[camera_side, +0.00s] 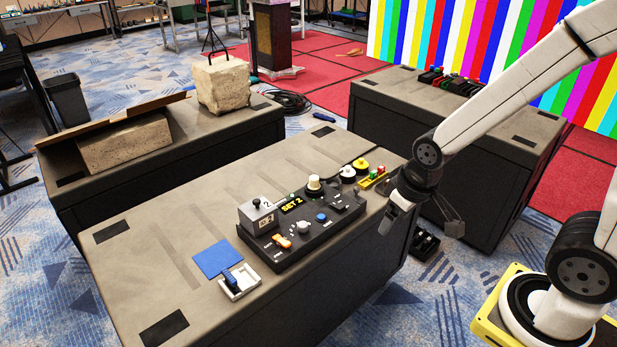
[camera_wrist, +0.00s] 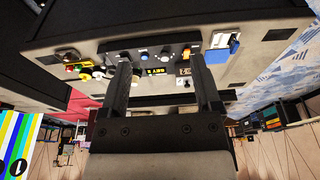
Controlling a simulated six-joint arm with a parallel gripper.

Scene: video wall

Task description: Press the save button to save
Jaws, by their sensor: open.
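A black control panel (camera_side: 330,232) lies on the near grey table and carries a yellow-lettered "SET 2" display (camera_side: 291,203). The small labels are unreadable, so I cannot tell which control is save. My gripper (camera_side: 422,225) is open and empty, right of the panel near the table edge, apart from it. In the wrist view, the display (camera_wrist: 155,72) shows between the spread fingers (camera_wrist: 158,62).
A white tray (camera_side: 240,283) with a blue item and a blue square (camera_side: 218,258) lie left of the panel. Yellow, red and green controls (camera_side: 373,176) stand at its far right. Stone blocks (camera_side: 221,84) rest on the back-left table. The near table's left part is mostly clear.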

